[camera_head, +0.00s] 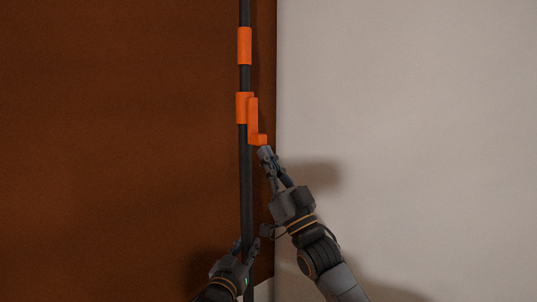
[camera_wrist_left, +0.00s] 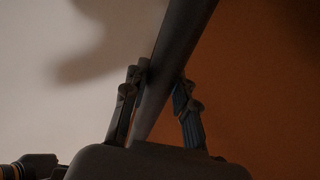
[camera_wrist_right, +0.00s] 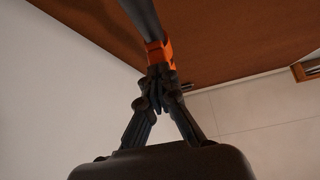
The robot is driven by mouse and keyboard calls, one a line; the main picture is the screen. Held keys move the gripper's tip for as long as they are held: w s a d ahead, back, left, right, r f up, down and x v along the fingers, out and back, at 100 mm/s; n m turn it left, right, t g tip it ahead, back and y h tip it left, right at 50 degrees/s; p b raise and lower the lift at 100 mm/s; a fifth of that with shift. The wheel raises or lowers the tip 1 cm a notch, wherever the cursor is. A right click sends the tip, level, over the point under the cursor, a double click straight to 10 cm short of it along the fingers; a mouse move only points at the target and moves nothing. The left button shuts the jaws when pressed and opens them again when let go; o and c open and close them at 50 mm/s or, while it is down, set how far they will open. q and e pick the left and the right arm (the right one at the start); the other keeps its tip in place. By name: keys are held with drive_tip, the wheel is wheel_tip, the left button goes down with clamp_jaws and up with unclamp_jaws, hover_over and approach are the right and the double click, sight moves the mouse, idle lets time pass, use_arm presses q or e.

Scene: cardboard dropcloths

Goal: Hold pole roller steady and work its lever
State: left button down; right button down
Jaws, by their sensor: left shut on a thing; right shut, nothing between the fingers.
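The pole roller (camera_head: 246,190) is a dark pole standing upright in the head view, with an orange collar (camera_head: 244,46) higher up and an orange lever (camera_head: 252,120) on a second collar below it. My left gripper (camera_head: 244,246) is shut around the lower pole; the left wrist view shows the pole (camera_wrist_left: 175,62) between its fingers. My right gripper (camera_head: 265,153) is shut and empty, its tips just below the lever's lower end. In the right wrist view the closed fingertips (camera_wrist_right: 159,75) overlap the orange part (camera_wrist_right: 158,52); I cannot tell whether they touch.
A brown panel (camera_head: 120,140) stands behind the pole on the left. A pale wall or surface (camera_head: 420,110) fills the right side and looks clear. A wood-edged item (camera_wrist_right: 307,68) shows at the right of the right wrist view.

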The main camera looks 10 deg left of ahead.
use_arm(q)
drive_tip(key=c, duration=1)
unclamp_jaws()
use_arm(e)
drive_tip(key=v, duration=0.6)
drive_tip(key=shift+s+d, duration=0.3)
drive_tip(key=shift+d, duration=0.15)
